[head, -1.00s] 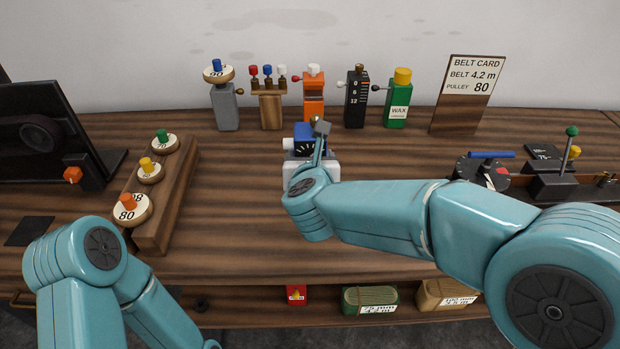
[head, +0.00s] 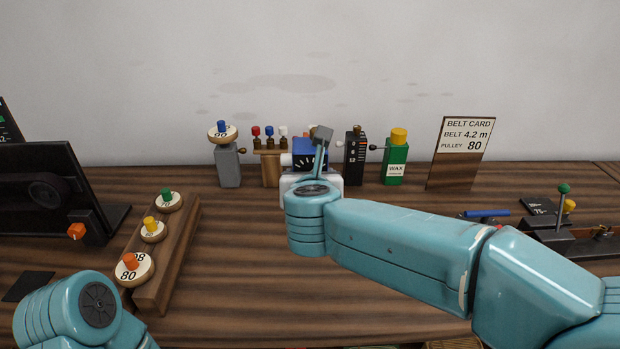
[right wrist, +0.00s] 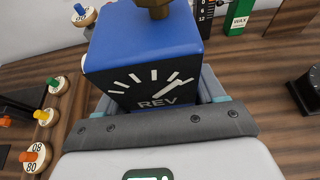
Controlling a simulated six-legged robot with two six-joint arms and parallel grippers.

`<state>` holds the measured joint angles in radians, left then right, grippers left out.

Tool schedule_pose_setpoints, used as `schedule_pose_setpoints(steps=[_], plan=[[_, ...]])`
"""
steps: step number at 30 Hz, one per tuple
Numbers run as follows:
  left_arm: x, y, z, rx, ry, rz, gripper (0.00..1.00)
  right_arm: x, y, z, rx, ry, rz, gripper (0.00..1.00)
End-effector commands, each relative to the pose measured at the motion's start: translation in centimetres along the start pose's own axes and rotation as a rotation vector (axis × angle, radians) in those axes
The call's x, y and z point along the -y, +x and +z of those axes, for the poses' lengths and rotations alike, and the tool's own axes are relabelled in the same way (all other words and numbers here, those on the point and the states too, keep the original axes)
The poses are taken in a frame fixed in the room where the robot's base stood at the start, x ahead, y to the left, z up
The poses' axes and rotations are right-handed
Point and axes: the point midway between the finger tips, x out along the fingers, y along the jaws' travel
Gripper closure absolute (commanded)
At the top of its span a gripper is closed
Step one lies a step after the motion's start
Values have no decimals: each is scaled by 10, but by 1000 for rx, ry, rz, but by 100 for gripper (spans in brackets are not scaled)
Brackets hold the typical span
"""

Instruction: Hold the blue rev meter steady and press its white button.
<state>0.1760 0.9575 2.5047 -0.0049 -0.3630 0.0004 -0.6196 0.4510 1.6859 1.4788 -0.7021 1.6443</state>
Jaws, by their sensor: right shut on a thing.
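The blue rev meter (head: 306,152) is in the middle of the head view, with a dark dial face. My right gripper (head: 310,168) is shut on it and holds it up above the bench. In the right wrist view the meter (right wrist: 150,62) stands between the fingers, its REV dial facing the camera and a brass-coloured part on top. A small white part, apparently the button (head: 286,159), juts from its left side in the head view. My left arm shows at the lower left, but its gripper is out of view.
A wooden pulley rack (head: 172,255) is at left. Bench space between is clear.

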Motion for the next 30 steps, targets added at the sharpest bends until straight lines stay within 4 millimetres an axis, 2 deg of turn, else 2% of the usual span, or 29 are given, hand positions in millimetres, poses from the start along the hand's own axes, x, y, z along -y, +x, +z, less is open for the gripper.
schedule_pose_setpoints(steps=[30], plan=[[36, 100, -2, 0, 0, 0, 57, 0, 40, -99, 3, 1, 0, 84]])
